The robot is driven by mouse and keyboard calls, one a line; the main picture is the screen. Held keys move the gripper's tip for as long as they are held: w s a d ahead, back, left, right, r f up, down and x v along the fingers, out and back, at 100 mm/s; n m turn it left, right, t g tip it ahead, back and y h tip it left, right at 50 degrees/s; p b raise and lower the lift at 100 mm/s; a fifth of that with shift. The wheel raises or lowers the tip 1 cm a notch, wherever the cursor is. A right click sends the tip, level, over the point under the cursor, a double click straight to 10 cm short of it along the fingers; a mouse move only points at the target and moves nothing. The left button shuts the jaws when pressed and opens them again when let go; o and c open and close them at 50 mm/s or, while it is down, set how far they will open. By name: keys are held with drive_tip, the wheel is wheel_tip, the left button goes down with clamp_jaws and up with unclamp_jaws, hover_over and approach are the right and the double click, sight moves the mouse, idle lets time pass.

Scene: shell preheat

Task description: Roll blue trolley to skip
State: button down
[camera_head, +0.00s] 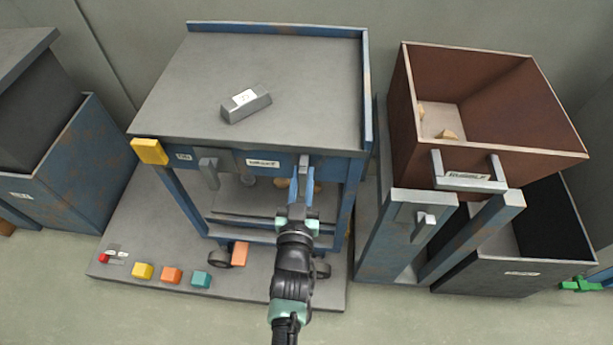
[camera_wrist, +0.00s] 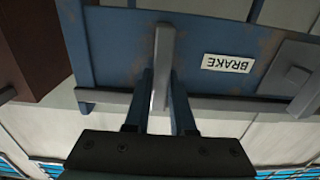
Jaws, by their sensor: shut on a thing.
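The blue trolley (camera_head: 260,75) is a grey-topped, blue-framed cart with dark wheels (camera_head: 219,257), standing on a grey base plate (camera_head: 130,225). Its front rail carries a white label (camera_head: 263,162), which reads BRAKE, upside down, in the wrist view (camera_wrist: 228,63). My gripper (camera_head: 303,186) is at the right part of this front, shut on a grey lever (camera_wrist: 163,65) to the right of the label. The lever stands upright between the fingers in the wrist view. A brown tub labelled RUBBLE (camera_head: 490,65) and a dark open bin (camera_head: 515,280) are at right. I cannot tell which container is the skip.
A grey ingot-shaped block (camera_head: 247,104) lies on the trolley top. An orange block (camera_head: 240,254) sits by the left front wheel. Several coloured cubes (camera_head: 142,271) line the plate's front edge. A blue container (camera_head: 70,165) stands at left. The front floor is clear.

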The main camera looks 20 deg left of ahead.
drive_tip(key=shift+w+d, duration=0.1)
drive_tip(key=shift+d, duration=0.25)
drive_tip(key=c, duration=0.8)
unclamp_jaws()
drive_tip(key=shift+o, duration=0.2)
drive_tip(key=shift+a, duration=0.1)
drive_tip(key=shift+s, duration=0.55)
drive_tip(key=p+v, duration=0.2)
drive_tip(key=v, duration=1)
